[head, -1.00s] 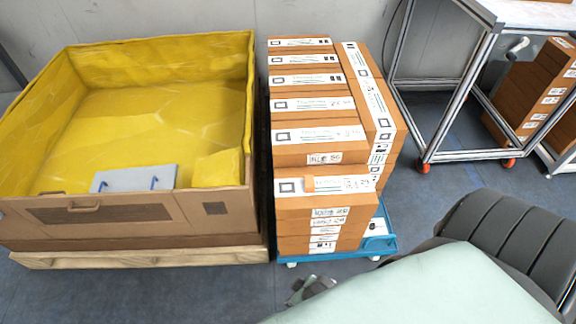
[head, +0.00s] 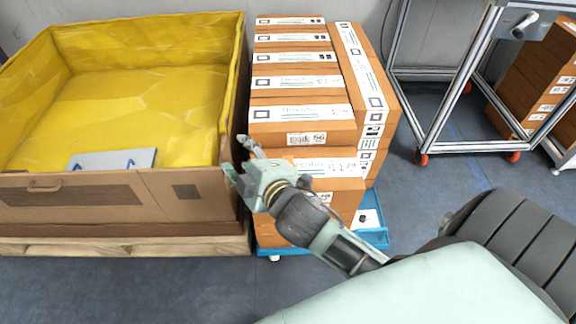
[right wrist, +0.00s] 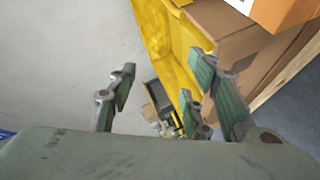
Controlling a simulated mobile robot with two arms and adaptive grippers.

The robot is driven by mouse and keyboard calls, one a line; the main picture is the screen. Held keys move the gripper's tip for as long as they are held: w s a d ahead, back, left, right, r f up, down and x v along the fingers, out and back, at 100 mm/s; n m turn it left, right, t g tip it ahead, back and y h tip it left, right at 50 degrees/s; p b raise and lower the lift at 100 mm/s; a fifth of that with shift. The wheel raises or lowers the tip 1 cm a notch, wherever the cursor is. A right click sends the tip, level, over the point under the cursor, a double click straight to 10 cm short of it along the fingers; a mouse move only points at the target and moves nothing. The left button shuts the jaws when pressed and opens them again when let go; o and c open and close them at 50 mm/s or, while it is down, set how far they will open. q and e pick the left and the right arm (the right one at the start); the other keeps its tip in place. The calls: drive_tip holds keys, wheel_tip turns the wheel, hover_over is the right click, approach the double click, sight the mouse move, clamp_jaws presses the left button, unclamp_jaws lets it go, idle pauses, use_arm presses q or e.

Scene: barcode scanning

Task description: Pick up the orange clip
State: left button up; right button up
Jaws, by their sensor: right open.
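I cannot make out an orange clip for certain in either view. My right gripper (head: 239,160) is in front of the stack of orange-brown boxes (head: 300,113), near the right wall of the yellow-lined crate. It is open, with its fingers pointing up and left. The right wrist view also shows the open right gripper (right wrist: 160,92), with nothing between its fingers. The gripper and forearm hide part of the lower boxes in the head view. My left gripper is not in view.
The crate (head: 100,205) stands left of the boxes and holds a grey panel (head: 112,160) with blue marks. The boxes stand on a blue dolly (head: 372,238). A metal frame cart (head: 466,150) stands at the right. Open floor lies in front.

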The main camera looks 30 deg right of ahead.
drive_tip(key=w+a+r+n+t+y, duration=0.4)
drive_tip(key=a+r+n, duration=0.2)
drive_tip(key=r+n, duration=0.35)
drive_tip(key=a+r+n+g+y, duration=0.2)
drive_tip(key=a+r+n+y, duration=0.4)
drive_tip(key=a+n+y, duration=0.5)
drive_tip(key=s+a+f+n+g+y, duration=0.35)
drive_tip(key=n+g, duration=0.55)
drive_tip(key=n, duration=0.7)
drive_tip(key=n+g+h, duration=0.8)
drive_tip(key=n+h, duration=0.9)
drive_tip(key=h, duration=0.1)
hover_over(288, 158)
drive_tip(key=s+a, duration=0.1)
wheel_tip(288, 158, down, 16)
drive_tip(key=shift+a, duration=0.1)
drive_tip(key=f, duration=0.3)
drive_tip(key=f+b, duration=0.1)
drive_tip(key=f, duration=0.2)
drive_tip(key=shift+s+d+f, duration=0.15)
drive_tip(key=shift+d+f, duration=0.05)
drive_tip(key=shift+f, duration=0.55)
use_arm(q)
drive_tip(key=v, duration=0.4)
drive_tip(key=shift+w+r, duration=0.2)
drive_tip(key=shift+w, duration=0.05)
